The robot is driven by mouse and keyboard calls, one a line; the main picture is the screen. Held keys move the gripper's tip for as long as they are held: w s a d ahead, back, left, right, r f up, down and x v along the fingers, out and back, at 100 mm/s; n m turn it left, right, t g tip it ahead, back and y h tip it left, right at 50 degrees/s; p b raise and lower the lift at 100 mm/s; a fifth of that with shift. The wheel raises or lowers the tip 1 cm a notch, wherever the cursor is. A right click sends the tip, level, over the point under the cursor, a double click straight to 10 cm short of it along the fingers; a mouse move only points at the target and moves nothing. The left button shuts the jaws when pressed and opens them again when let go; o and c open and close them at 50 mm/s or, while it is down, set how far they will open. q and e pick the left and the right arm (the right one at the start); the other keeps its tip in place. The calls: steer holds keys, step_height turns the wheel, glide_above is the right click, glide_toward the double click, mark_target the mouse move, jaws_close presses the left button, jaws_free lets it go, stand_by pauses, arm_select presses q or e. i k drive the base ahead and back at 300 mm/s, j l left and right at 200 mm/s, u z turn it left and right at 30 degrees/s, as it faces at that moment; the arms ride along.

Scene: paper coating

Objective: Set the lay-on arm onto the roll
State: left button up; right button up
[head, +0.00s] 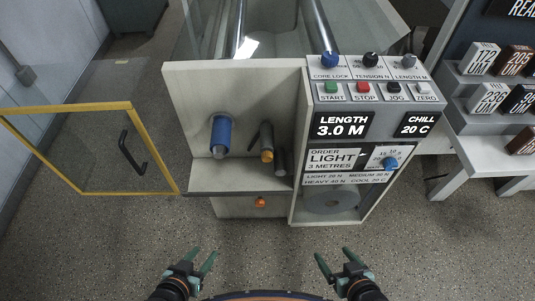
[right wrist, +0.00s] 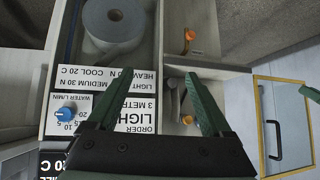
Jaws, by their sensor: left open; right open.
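The machine front (head: 235,90) stands ahead in the head view. A blue roll (head: 221,133) on a grey core sticks out of its left part. To its right is a dark lever-like arm with an orange knob (head: 267,155), apparently the lay-on arm, apart from the blue roll. A dark cylinder (head: 282,162) is beside it. In the right wrist view, upside down, the orange knob (right wrist: 187,119) shows between my fingers. My left gripper (head: 203,256) and right gripper (head: 333,257) are both open and empty, well short of the machine.
A control panel (head: 370,92) with knobs and buttons is at the right. A second orange knob (head: 260,202) sits lower. A grey roll (head: 331,199) lies in the lower recess. A yellow-framed door (head: 68,107) stands open at left. The floor before the machine is clear.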

mark_target(265, 133)
steer(key=u, duration=1.2)
steer(key=k+l+u, duration=0.15)
steer(key=l+u, duration=0.15)
steer(key=k+l+u, duration=0.15)
steer(key=l+u, duration=0.15)
steer(key=k+l, duration=0.1)
steer(key=l, duration=0.5)
steer(key=k+l, duration=0.1)
steer(key=l, duration=0.55)
